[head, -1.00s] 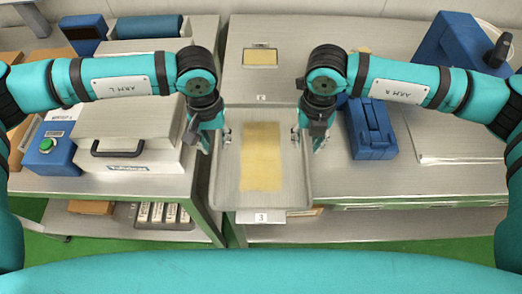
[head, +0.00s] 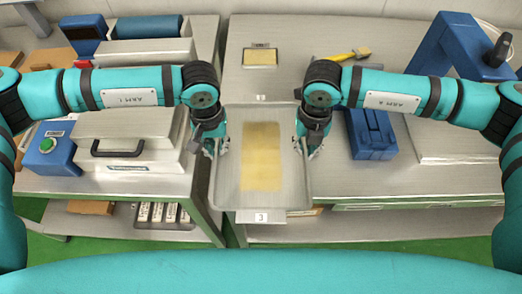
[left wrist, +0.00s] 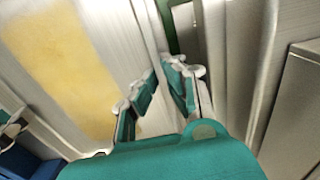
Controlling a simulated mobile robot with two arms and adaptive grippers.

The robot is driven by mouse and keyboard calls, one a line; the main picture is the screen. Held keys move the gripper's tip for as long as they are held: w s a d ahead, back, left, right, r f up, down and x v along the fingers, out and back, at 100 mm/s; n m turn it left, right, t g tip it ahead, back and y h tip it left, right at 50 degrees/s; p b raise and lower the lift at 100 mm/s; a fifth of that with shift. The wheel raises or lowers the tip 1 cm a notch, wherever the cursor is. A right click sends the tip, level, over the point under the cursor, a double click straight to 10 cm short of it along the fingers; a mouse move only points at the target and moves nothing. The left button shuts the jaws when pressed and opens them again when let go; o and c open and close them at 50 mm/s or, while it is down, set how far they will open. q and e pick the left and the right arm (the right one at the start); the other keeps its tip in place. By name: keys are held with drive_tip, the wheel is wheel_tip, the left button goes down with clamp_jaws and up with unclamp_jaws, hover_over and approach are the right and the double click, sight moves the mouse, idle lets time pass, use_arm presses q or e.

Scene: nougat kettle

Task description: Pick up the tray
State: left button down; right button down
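The tray (head: 222,187) is a shallow grey metal pan on the bench in the middle of the head view. A flat pale-yellow slab (head: 261,157) lies in it, and the slab also shows in the left wrist view (left wrist: 62,62). My left gripper (head: 214,149) is at the tray's left rim, pointing down, with its fingers apart. In the left wrist view its fingertips (left wrist: 160,72) stand on either side of the rim; contact cannot be told. My right gripper (head: 308,151) is at the right rim, fingers apart.
A grey machine with a black handle (head: 118,148) and a blue box with a green button (head: 48,147) stand left. A blue block (head: 370,135) stands close to the right arm. A yellow-handled tool (head: 345,56) lies behind. A gap separates the benches.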

use_arm(q)
drive_tip(key=shift+r, duration=0.15)
use_arm(e)
drive_tip(key=shift+r, duration=0.2)
